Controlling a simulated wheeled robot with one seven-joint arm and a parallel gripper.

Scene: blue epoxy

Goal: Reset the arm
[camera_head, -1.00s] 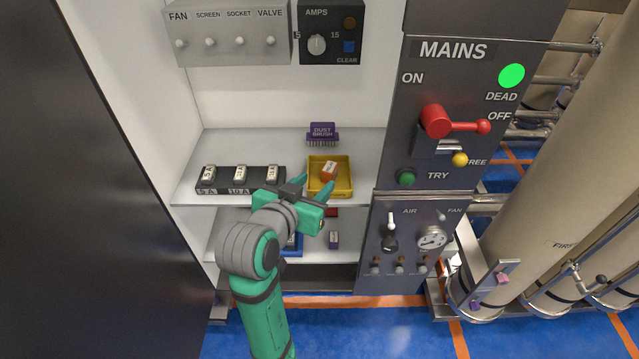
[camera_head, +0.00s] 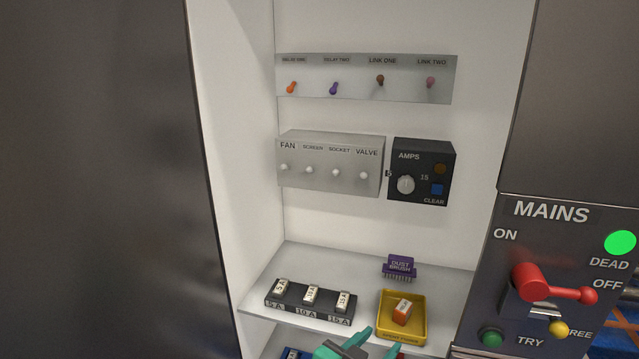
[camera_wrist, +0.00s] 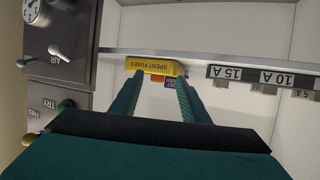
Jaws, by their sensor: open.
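My gripper (camera_head: 378,344) shows at the bottom edge of the head view, just in front of the shelf and below the yellow tray. Its green fingers are apart with nothing between them; most of the arm is out of this view. In the wrist view my gripper (camera_wrist: 160,88) has both fingers spread toward the tray labelled SPENT FUSES (camera_wrist: 152,65). In the head view that yellow tray (camera_head: 386,326) stands on the shelf with an orange fuse (camera_head: 402,311) in it.
A black rack (camera_head: 290,303) holds fuses labelled 5 A, 10 A and 15 A. Switch boxes (camera_head: 330,178) are on the back wall.

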